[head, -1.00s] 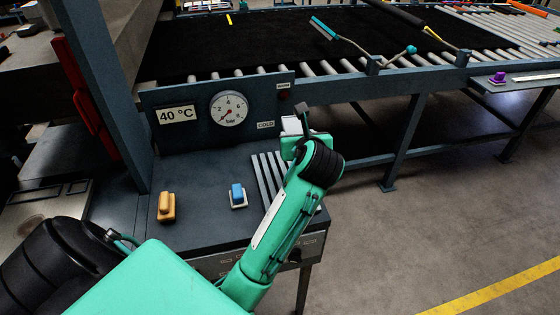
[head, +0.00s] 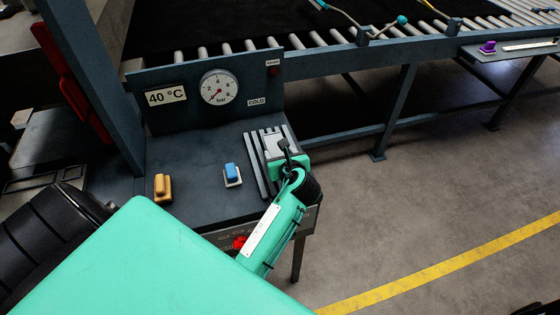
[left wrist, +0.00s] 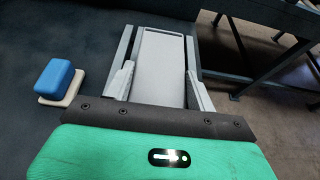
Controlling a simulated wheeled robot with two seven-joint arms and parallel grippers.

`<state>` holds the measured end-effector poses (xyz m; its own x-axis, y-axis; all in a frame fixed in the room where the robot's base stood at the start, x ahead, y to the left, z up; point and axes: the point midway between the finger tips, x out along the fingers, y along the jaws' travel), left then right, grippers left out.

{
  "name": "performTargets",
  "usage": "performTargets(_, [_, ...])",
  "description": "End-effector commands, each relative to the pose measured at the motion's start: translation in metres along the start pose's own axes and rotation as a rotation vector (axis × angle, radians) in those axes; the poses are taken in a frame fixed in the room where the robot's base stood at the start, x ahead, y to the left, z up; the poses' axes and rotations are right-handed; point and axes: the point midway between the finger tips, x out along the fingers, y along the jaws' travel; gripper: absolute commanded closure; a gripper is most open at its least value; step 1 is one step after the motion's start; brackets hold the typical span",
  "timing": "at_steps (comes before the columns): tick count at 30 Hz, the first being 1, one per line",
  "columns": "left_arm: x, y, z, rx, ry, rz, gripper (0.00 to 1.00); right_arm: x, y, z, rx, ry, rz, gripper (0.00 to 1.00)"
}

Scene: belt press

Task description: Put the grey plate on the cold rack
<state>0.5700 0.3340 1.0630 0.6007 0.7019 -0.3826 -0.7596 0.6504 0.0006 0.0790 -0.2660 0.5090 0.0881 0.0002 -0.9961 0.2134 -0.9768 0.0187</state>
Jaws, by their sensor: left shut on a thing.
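The grey plate (head: 277,145) is a light, flat, rectangular piece over the cold rack (head: 254,165), a set of pale parallel bars at the right end of the dark bench. In the left wrist view the plate (left wrist: 161,66) lies between the two fingers, with rack bars on both sides. My left gripper (head: 283,153) is shut on the plate from its near end. I cannot tell whether the plate touches the bars. A "COLD" label (head: 257,102) is on the panel behind the rack. My right gripper is not in view.
A blue block on a pale base (head: 232,174) and an orange block (head: 162,187) stand left of the rack. Behind is a panel with a pressure gauge (head: 219,88) and a 40 °C sign (head: 166,96). A red button (head: 239,242) is on the bench front. Open floor lies right.

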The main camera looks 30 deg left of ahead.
Motion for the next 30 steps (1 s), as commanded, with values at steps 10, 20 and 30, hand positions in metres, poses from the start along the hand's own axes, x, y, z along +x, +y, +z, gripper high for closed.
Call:
performTargets(10, [0.014,0.000,-0.033,0.001,-0.001,0.000,0.83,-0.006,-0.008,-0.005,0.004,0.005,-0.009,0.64])
performTargets(20, [0.016,0.000,-0.038,-0.001,-0.002,-0.001,0.83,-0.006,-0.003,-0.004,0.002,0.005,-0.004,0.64])
performTargets(30, [0.017,0.000,-0.042,-0.001,0.000,0.000,0.22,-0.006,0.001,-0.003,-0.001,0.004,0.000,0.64])
